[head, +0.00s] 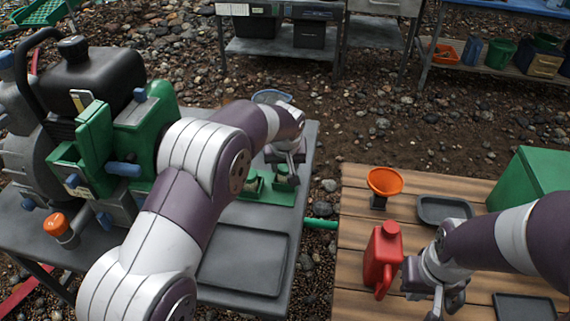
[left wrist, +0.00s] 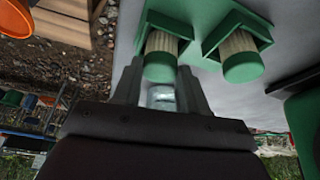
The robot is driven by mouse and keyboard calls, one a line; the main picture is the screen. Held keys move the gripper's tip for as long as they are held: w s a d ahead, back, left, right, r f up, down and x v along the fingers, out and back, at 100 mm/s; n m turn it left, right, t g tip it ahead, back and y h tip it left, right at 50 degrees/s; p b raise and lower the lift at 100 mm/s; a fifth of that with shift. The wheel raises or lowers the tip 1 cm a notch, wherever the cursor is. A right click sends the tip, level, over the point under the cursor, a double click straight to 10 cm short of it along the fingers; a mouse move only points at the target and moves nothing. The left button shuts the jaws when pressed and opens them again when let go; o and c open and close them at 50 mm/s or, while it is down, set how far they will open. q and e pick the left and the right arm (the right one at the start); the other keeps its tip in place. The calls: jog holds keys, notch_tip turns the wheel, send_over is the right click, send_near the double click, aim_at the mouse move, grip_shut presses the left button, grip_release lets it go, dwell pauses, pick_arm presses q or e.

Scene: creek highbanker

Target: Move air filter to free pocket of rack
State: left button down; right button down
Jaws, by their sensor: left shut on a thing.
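The green rack (head: 268,195) stands on the grey bench, with two pockets side by side in view. My left gripper (head: 288,160) is over the right-hand pocket in the head view. In the left wrist view its fingers (left wrist: 160,75) are shut on a green-capped, pleated beige air filter (left wrist: 160,62), which is upright at a rack pocket (left wrist: 150,22). Whether it rests on the pocket floor is hidden. A second, similar filter (left wrist: 242,62) stands in the neighbouring pocket. My right gripper (head: 440,300) is low over the wooden table, beside a red jug (head: 383,258); its fingertips are unclear.
A green and black engine (head: 100,120) fills the bench's left side. A dark tray (head: 243,262) lies empty in front of the rack. A blue-rimmed bowl (head: 270,96) is behind my left wrist. The wooden table holds an orange funnel (head: 385,181) and a green box (head: 528,178).

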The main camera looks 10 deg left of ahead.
pick_arm(q)
jog(key=c, duration=0.6)
grip_release()
jog(key=shift+f, duration=0.15)
jog(key=a+p+v, duration=0.1)
jog(key=p+v, duration=0.2)
jog(key=v, duration=0.9)
jog(key=s+a+f+m+g, duration=0.1)
jog(key=s+a+f, duration=0.1)
jog(key=s, duration=0.5)
jog(key=s+a+f+g, duration=0.1)
jog(key=s+a+f, duration=0.1)
jog(key=s, duration=0.6)
jog(key=s+a+f+m+g, duration=0.1)
jog(key=s+f, duration=0.3)
jog(key=s, duration=0.4)
jog(key=shift+s+a+f+m+h, duration=0.15)
jog(key=shift+s+a+m+h, duration=0.2)
jog(key=shift+a, duration=0.35)
